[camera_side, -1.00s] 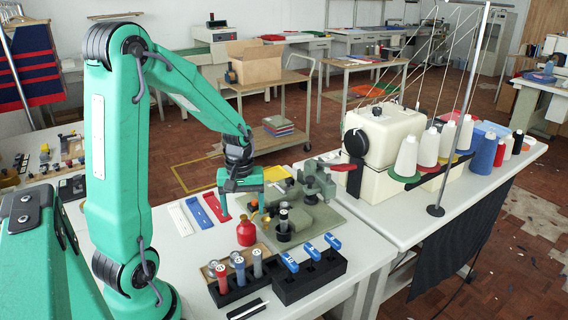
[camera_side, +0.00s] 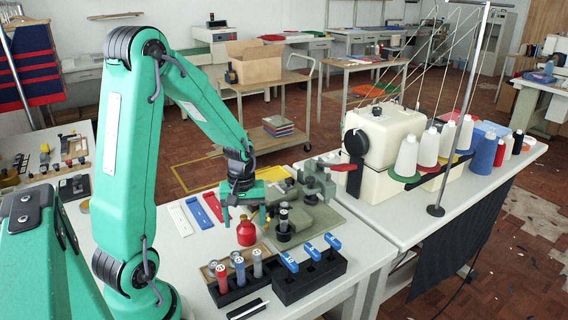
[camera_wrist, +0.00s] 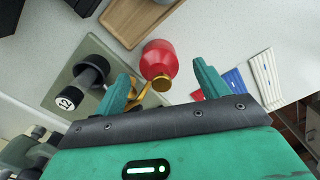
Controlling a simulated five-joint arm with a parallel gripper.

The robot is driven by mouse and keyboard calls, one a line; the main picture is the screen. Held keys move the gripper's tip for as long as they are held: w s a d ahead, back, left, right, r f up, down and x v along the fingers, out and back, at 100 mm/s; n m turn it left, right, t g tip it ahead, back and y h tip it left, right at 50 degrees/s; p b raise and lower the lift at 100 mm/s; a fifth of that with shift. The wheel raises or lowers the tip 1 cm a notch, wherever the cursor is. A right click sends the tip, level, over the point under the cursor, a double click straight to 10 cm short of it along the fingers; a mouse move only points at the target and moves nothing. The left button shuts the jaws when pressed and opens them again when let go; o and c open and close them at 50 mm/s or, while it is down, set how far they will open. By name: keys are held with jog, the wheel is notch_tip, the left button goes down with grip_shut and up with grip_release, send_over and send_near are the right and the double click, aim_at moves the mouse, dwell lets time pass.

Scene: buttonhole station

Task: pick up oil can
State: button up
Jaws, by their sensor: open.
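The red oil can (camera_side: 246,233) stands upright on the white table, just left of the green-grey fixture plate. Its brass top and spout (camera_wrist: 160,84) show in the wrist view. My gripper (camera_side: 243,221) is just above the can in the side view, pointing down. In the wrist view the oil can (camera_wrist: 158,60) lies ahead of and between the two spread fingers of my gripper (camera_wrist: 165,82). The jaws are open and empty. In the side view the gripper hides the can's top.
A fixture plate (camera_side: 345,218) with dark cylinders is right of the can. A black rack (camera_side: 307,278) with blue blocks and a holder with numbered cylinders (camera_side: 239,270) stand in front. White, blue and red strips (camera_side: 200,212) lie behind left. A sewing machine (camera_side: 385,135) stands right.

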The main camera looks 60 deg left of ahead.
aim_at(245, 222)
jog(key=shift+d+f, duration=0.1)
jog(key=shift+f, duration=1.85)
jog(key=shift+c, duration=0.4)
jog(key=c, duration=1.3)
jog(key=shift+r, duration=0.15)
jog(key=shift+w+r, duration=0.1)
jog(key=shift+r, duration=0.65)
jog(key=r, duration=0.2)
jog(key=shift+d+r, duration=0.3)
jog(key=shift+r, duration=0.1)
jog(key=d+r, duration=0.6)
jog(key=d, duration=0.5)
jog(key=shift+s+r, duration=0.25)
jog(key=shift+s, duration=0.05)
